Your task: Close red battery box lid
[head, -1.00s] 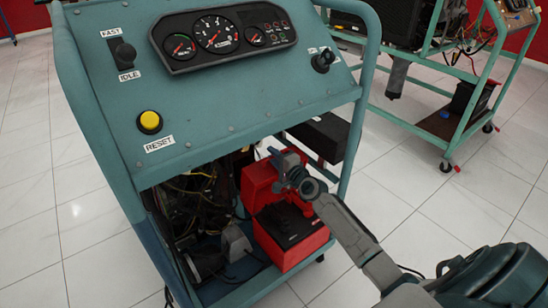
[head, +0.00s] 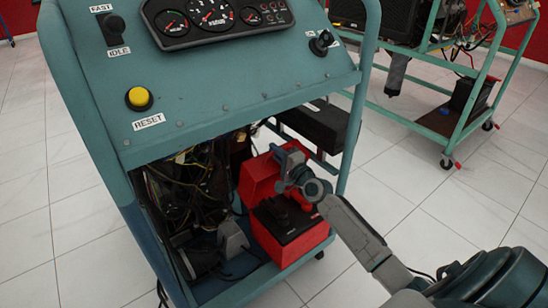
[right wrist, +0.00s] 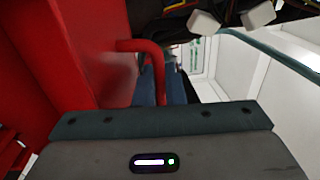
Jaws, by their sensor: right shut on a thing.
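The red battery box (head: 292,254) sits low in the frame of the engine trainer. A black battery (head: 289,222) shows in its open top. The red lid (head: 257,181) stands raised at the back of the box. My right gripper (head: 281,156) is at the upper right part of the lid. In the right wrist view, the red lid (right wrist: 82,60) fills the left side and its red handle (right wrist: 153,54) runs down to the fingers (right wrist: 162,86). The right gripper is shut on this handle; the exact contact is partly hidden. My left gripper is not in view.
The control panel (head: 215,85) of the trainer overhangs the box. Dark engine wiring (head: 185,190) lies left of it. The trainer's green post (head: 356,130) stands close to my right arm. Open tiled floor (head: 420,190) lies to the right.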

